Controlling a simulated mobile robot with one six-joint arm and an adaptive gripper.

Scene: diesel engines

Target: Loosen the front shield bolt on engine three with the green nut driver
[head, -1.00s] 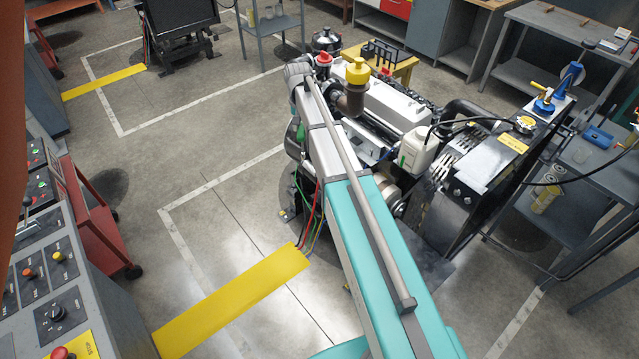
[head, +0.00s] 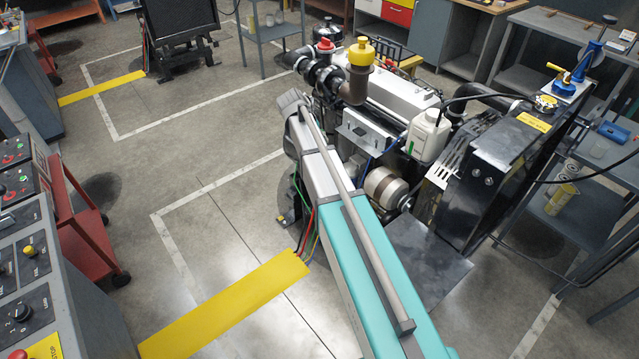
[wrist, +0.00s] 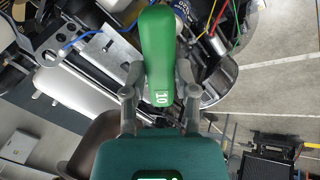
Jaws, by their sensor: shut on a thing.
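My gripper (wrist: 160,98) is shut on the green nut driver (wrist: 157,50), which has a "10" on its handle. In the wrist view the handle lies between the two fingers, pointing up the picture, over the engine's parts. The driver's tip is hidden. In the head view my arm hides the gripper and driver. The engine (head: 400,100) stands at the centre right, with a silver block, yellow cap and pulley. I cannot make out the front shield bolt, nor tell whether the driver touches anything.
A black radiator (head: 498,180) and a white bottle (head: 428,135) stand on the engine's right side. Wires hang near my arm. A yellow floor strip (head: 225,308) crosses the floor at the front. A control panel (head: 40,270) stands at the left.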

